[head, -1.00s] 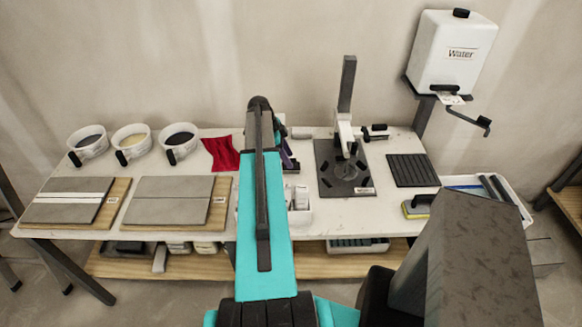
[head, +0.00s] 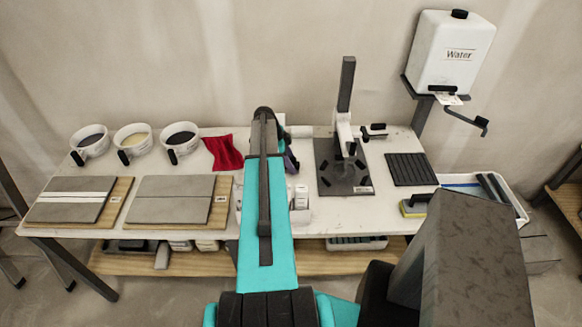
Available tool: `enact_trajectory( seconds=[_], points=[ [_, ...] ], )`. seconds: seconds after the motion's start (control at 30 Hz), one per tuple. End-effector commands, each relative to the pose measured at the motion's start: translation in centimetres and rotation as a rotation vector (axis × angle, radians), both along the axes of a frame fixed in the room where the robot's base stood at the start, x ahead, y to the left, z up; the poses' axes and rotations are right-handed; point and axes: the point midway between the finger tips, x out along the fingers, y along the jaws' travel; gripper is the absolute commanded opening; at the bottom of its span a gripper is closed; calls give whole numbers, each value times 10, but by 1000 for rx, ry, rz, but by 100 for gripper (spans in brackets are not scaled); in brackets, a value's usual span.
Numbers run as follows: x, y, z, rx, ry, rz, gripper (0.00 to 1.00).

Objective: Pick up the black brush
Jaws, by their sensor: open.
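I cannot pick out the black brush for certain in the head view. My teal arm reaches over the middle of the table and hides part of its top. My gripper is hidden behind the arm. A small dark purple part shows at the arm's right edge, too little to identify. A yellow-based block with a dark handle (head: 415,204) lies at the table's right; I cannot tell that it is a brush.
On the table (head: 340,218) are several handled cups (head: 132,140), a red cloth (head: 223,152), tile boards (head: 172,198), a dark stand (head: 345,165) and a ribbed black mat (head: 410,169). A water tank (head: 450,55) and a white tub (head: 512,205) stand at right.

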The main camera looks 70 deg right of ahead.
Motion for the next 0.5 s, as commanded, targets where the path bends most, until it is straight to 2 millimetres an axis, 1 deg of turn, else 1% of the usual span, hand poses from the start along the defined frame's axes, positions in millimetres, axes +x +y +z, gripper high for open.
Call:
enact_trajectory(
  seconds=[0.13,0.17,0.4,0.43,0.5],
  points=[
    [0,0,0,0,0,0,45],
    [0,0,0,0,0,0,44],
    [0,0,0,0,0,0,3],
    [0,0,0,0,0,0,1],
    [0,0,1,0,0,0,1]
  ],
)
